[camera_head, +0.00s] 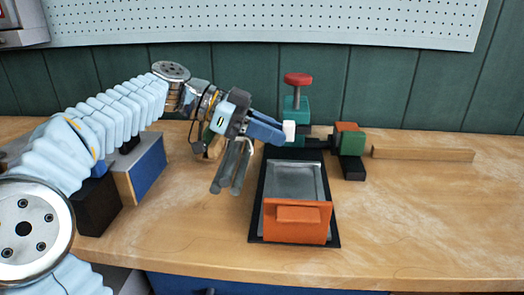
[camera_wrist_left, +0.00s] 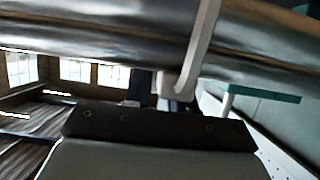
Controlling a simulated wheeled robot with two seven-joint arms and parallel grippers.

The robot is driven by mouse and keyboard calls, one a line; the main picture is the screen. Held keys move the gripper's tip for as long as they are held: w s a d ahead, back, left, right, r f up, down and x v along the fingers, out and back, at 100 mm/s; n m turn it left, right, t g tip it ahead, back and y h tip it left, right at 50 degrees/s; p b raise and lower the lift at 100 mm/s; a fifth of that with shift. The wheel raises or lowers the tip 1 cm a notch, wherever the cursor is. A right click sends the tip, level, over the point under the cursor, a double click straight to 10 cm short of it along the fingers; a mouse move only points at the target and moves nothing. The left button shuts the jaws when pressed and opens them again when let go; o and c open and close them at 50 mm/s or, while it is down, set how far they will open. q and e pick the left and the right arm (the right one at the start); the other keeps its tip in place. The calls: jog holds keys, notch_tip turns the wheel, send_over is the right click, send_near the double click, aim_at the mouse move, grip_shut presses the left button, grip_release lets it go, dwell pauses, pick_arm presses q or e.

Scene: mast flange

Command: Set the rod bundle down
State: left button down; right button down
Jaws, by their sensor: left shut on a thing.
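The rod bundle (camera_head: 231,168) is several dark grey rods with a pale tie around them. It hangs tilted below my left gripper (camera_head: 250,129), above the bench left of the metal tray. My left gripper is shut on it, and the fingers partly hide its upper end. In the left wrist view the rods (camera_wrist_left: 110,45) run large across the top, with the pale tie (camera_wrist_left: 203,45) crossing them. My right gripper is not in view.
A grey tray with an orange front (camera_head: 297,225) lies on a black mat (camera_head: 256,228). Behind it stands a teal clamp with a red knob (camera_head: 298,79). A green and orange block (camera_head: 350,142) and wooden bar (camera_head: 422,154) lie right. The front-right bench (camera_head: 430,220) is clear.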

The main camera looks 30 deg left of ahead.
pick_arm(q)
jog(key=f, duration=0.1)
jog(key=w+a+f, duration=0.1)
jog(key=a+f, duration=0.1)
jog(key=shift+w+f, duration=0.15)
jog(key=shift+w, duration=0.15)
jog(key=shift+w+a+f+b, duration=0.15)
jog(key=shift+f+b, duration=0.45)
jog(key=shift+f, duration=1.15)
jog(key=shift+f, duration=0.1)
jog(key=c, duration=0.9)
grip_release()
jog(key=shift+c, duration=0.2)
jog(key=shift+a, duration=0.1)
